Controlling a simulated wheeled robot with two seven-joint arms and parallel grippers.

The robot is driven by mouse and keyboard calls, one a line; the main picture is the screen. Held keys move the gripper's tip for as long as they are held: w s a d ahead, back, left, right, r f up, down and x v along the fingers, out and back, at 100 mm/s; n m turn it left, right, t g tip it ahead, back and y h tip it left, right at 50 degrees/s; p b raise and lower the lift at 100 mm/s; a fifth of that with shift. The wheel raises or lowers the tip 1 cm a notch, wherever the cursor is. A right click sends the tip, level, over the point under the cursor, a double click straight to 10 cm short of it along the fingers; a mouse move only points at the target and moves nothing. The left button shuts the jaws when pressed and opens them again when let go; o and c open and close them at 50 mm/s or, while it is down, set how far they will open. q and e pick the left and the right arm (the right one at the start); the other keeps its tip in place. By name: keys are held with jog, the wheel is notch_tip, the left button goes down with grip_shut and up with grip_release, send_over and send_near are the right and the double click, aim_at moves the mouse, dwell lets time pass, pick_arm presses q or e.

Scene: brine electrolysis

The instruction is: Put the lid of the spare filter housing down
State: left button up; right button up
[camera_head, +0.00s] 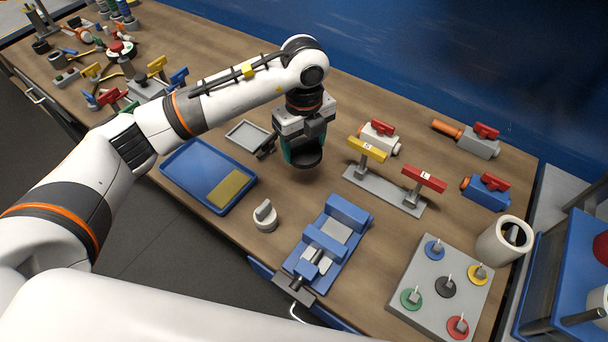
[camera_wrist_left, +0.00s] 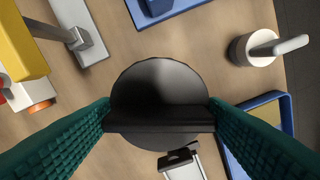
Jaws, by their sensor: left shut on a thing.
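A black round lid (camera_head: 308,160) with a raised bar across it hangs from my left gripper (camera_head: 303,146). In the left wrist view the green fingers close on the two ends of the bar of the lid (camera_wrist_left: 160,85). The lid is over bare wood; I cannot tell how high above it. A wide pale cylinder (camera_head: 497,243), open at the top with a dark inside, stands at the right end of the table; I cannot tell whether it is the spare filter housing. My right gripper is out of view.
The blue tray (camera_head: 169,168), small grey tray (camera_head: 247,136), white knob-topped cylinder (camera_head: 265,217), blue vise (camera_head: 329,240) and grey stand (camera_head: 384,191) surround the lid. A grey peg board (camera_head: 423,262) is at the front right. Bare wood lies between lid and vise.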

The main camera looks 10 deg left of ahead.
aim_at(304, 179)
pick_arm(q)
notch_tip(304, 179, down, 9)
jog(key=shift+r+p, duration=0.1)
jog(key=shift+p, duration=0.8)
jog(key=shift+f, duration=0.3)
jog(key=o, duration=1.2)
